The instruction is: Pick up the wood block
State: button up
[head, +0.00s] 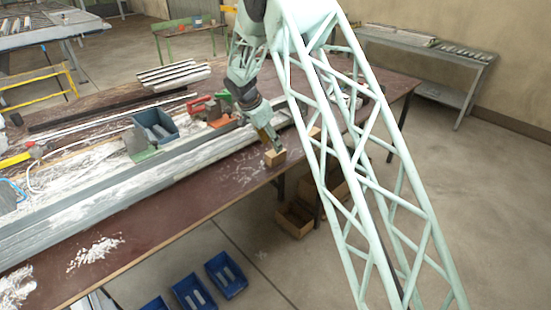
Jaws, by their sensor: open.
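The wood block (275,158) is a small light-brown block near the front edge of the dark red bench top (195,196). My gripper (271,146) points down at the block from above, with its fingertips at the block's upper part. The jaws are open. I cannot tell from this view whether the fingers touch the block or stand on both sides of it.
A long grey profile rail (90,205) runs along the bench behind the block. A blue-grey bin (155,127) and a red clamp (205,108) stand further back. Blue bins (226,275) and a wooden crate (295,219) are on the floor in front.

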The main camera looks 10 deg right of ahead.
aim_at(275, 157)
jog(key=shift+x, duration=0.95)
jog(key=shift+x, duration=2.6)
jog(key=shift+w+f+b, duration=0.1)
jog(key=shift+f+b, duration=0.1)
jog(key=shift+b, duration=0.6)
jog(key=shift+c, duration=0.7)
jog(key=c, duration=0.9)
